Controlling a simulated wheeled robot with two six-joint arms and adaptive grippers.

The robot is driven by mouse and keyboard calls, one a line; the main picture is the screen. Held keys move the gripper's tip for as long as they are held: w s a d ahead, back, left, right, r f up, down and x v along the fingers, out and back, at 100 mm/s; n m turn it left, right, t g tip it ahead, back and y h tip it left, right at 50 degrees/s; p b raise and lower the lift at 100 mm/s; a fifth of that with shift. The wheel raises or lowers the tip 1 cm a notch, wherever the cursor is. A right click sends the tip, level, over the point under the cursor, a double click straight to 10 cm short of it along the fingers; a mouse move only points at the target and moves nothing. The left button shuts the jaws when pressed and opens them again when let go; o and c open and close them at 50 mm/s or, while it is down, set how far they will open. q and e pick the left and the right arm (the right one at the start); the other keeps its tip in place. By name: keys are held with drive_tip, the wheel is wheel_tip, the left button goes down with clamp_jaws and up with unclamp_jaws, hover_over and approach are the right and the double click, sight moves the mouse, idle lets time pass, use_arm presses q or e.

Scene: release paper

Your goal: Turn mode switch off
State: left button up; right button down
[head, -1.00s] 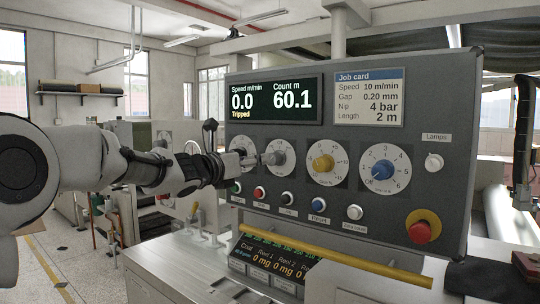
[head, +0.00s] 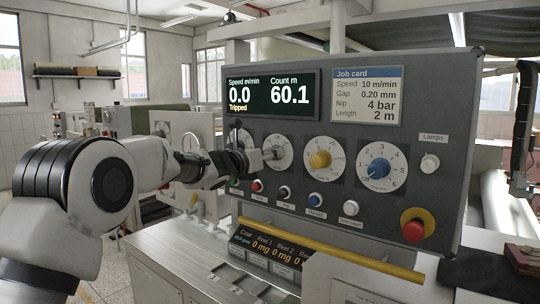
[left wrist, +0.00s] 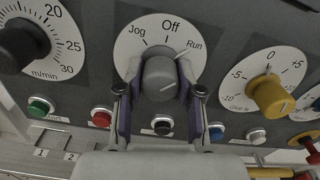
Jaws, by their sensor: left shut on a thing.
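The mode switch is a grey knob (left wrist: 160,78) on a round white dial marked Jog, Off and Run in the left wrist view. A pale mark on the knob's face slants up to the right, toward the Run side rather than straight up at Off. My left gripper (left wrist: 160,95) is shut on the knob, one finger on each side. In the head view the mode dial (head: 284,151) is partly covered by my left gripper (head: 266,154). My right gripper is not in view.
A yellow knob (head: 320,160) and a blue knob (head: 379,169) sit right of the mode dial. A row of push buttons, including a red one (head: 257,186), runs below. A red emergency button (head: 414,230) and a yellow rail (head: 330,257) are lower. The display (head: 272,92) reads Tripped.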

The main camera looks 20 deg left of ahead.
use_arm(q)
drive_tip(key=shift+n, duration=0.4)
drive_tip(key=n, duration=0.3)
drive_tip(key=n+p, duration=0.1)
drive_tip(key=n, duration=0.4)
idle(0.5)
drive_tip(key=o, duration=1.2)
drive_tip(key=shift+w, duration=0.1)
